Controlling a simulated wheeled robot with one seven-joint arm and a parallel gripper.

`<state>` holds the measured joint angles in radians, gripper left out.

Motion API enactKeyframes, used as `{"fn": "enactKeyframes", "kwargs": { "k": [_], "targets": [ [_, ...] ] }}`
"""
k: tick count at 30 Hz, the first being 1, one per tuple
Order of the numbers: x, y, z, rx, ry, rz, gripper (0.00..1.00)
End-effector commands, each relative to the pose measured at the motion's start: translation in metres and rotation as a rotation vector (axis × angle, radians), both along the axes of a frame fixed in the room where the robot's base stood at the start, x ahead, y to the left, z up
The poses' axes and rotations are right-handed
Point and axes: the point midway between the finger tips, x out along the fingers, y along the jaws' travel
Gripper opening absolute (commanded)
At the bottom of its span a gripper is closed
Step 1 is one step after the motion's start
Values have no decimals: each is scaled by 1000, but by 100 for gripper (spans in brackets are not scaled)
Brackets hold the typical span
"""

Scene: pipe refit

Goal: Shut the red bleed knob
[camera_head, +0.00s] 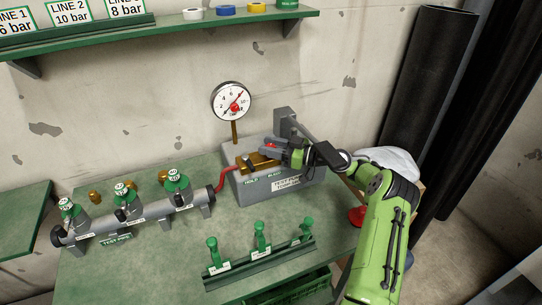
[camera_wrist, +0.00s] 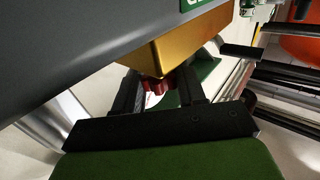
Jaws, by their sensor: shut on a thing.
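The red bleed knob (camera_wrist: 157,85) sits on the underside of a brass block (camera_wrist: 178,45) in the wrist view. My gripper (camera_wrist: 160,92) is shut on the knob, with a dark finger on each side of it. In the head view, a small bit of the red knob (camera_head: 271,146) shows beside my gripper (camera_head: 277,151) at the brass block (camera_head: 258,161). The block is on top of the grey test pump box (camera_head: 275,186), whose front carries "HOLD" and "BLEED" labels. Most of the knob is hidden in the head view.
A pressure gauge (camera_head: 231,101) stands behind the pump. A red hose (camera_head: 226,178) runs to a grey pipe manifold (camera_head: 140,219) with several green-topped valves. A rack of green-handled parts (camera_head: 260,262) is in front. A shelf (camera_head: 160,30) hangs above. Bare bench lies between rack and manifold.

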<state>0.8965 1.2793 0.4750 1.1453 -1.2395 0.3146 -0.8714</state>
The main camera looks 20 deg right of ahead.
Motion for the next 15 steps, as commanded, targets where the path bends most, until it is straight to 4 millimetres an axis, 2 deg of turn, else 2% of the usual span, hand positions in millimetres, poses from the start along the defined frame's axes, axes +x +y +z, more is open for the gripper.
{"fn": "enactKeyframes", "kwargs": {
  "k": [15],
  "targets": [
    [-1, 2, -1, 1, 6, 38, 9]
  ]
}}
